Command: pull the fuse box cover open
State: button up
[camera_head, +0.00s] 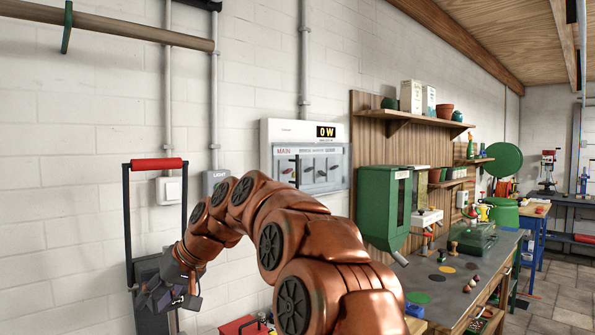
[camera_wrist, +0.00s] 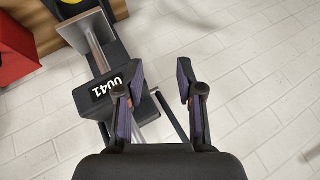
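The fuse box (camera_head: 308,158) is mounted on the white block wall in the head view, with a display reading "0 W". Its translucent cover (camera_head: 318,168) is down over the row of switches. Part of the box's lower edge is hidden behind my arm. My gripper (camera_head: 172,296) is low and to the left of the fuse box, well apart from it. In the wrist view my gripper (camera_wrist: 163,92) has its two fingers spread with nothing between them. The fuse box does not show in the wrist view.
A black stand with a red handle (camera_head: 158,164) is close to my gripper; in the wrist view a dark device marked "0041" (camera_wrist: 108,87) is beside the left finger. A green dispenser (camera_head: 383,207) and a cluttered workbench (camera_head: 450,290) are to the right.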

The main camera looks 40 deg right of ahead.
jog(key=w+d+r+m+t+h, duration=0.1)
jog(key=w+d+r+t, duration=0.2)
jog(key=w+d+r, duration=0.65)
jog(key=w+d+r+m+t+h, duration=0.15)
jog(key=d+r+t, duration=0.25)
jog(key=d, duration=1.1)
jog(key=n+t+h+p, duration=0.1)
jog(key=t+h+p, duration=0.3)
jog(key=h+p, duration=0.25)
send_near(298, 171)
jog(key=x, duration=0.9)
jog(key=shift+w+d+r+b, duration=0.1)
jog(key=shift+w+r+b, duration=0.1)
jog(key=shift+b, duration=0.15)
jog(key=shift+w+d+f, duration=0.1)
jog(key=shift+w+f, duration=0.05)
jog(key=shift+w, duration=0.45)
grip_shut()
